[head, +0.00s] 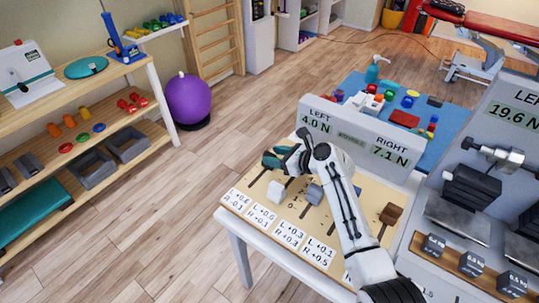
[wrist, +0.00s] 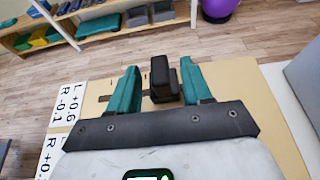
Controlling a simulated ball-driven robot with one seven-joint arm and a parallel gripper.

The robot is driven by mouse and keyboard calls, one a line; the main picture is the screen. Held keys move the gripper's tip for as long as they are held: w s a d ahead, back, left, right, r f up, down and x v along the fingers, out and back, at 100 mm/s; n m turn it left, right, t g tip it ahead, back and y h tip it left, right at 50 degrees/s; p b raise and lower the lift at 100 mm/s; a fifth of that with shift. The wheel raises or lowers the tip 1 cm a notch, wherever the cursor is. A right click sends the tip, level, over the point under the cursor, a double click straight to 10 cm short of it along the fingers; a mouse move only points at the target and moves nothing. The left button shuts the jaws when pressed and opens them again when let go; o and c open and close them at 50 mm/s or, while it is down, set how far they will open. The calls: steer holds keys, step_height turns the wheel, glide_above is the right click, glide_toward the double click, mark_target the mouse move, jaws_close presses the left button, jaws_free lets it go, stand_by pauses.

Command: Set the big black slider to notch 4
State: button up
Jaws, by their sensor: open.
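A black slider knob (wrist: 160,75) stands on the tan board (wrist: 92,100) in the wrist view, between the teal fingers of my gripper (wrist: 158,72). The fingers are apart, with a gap on both sides of the knob. In the head view my gripper (head: 273,158) is over the far left of the board (head: 345,222), and the black knob is hidden or too small to tell there. A white slider (head: 276,190), a grey slider (head: 314,193) and a brown slider (head: 391,214) stand nearer. Notch numbers cannot be read.
A display panel (head: 362,138) behind the board reads left 4.0 N, right 7.1 N. Label cards (head: 264,214) line the board's front edge. A weight stand (head: 470,195) is at the right. A blue mat (head: 450,125) with small objects lies behind.

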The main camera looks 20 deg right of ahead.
steer(key=shift+x, duration=1.35)
steer(key=shift+c, duration=0.5)
jaws_close()
